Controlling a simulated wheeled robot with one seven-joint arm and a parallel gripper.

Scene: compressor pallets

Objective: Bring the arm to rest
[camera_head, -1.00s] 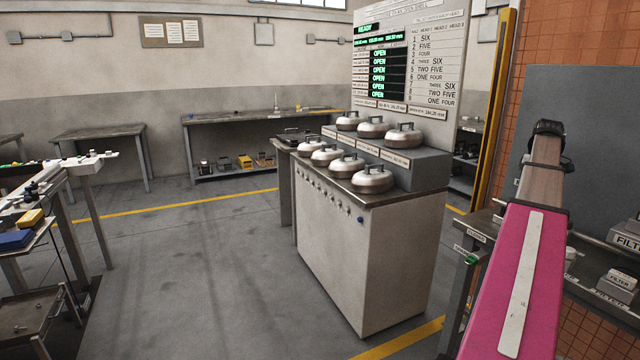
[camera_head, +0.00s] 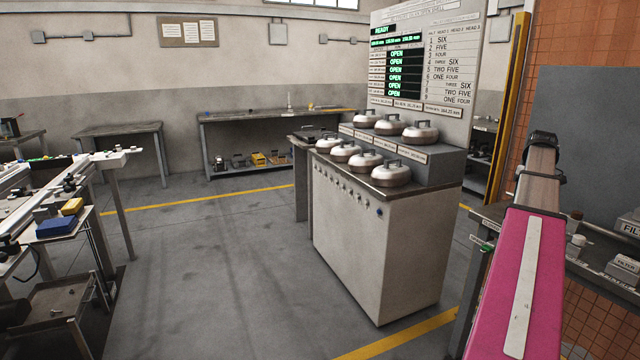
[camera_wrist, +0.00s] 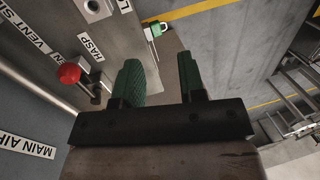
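In the wrist view my gripper (camera_wrist: 161,82) shows two green fingers set wide apart with nothing between them, so it is open and empty. Grey floor and part of a bench lie beyond the fingers. In the head view my pink arm reaches up at the right; the gripper's fingers are not visible there.
A white cabinet (camera_head: 372,240) with several lidded metal pots stands mid-view beneath a display board (camera_head: 425,60). A bench (camera_head: 590,262) with filter boxes is beside my arm. In the wrist view a red knob (camera_wrist: 69,73) is left of the fingers. Open floor (camera_head: 215,270) lies left of the cabinet.

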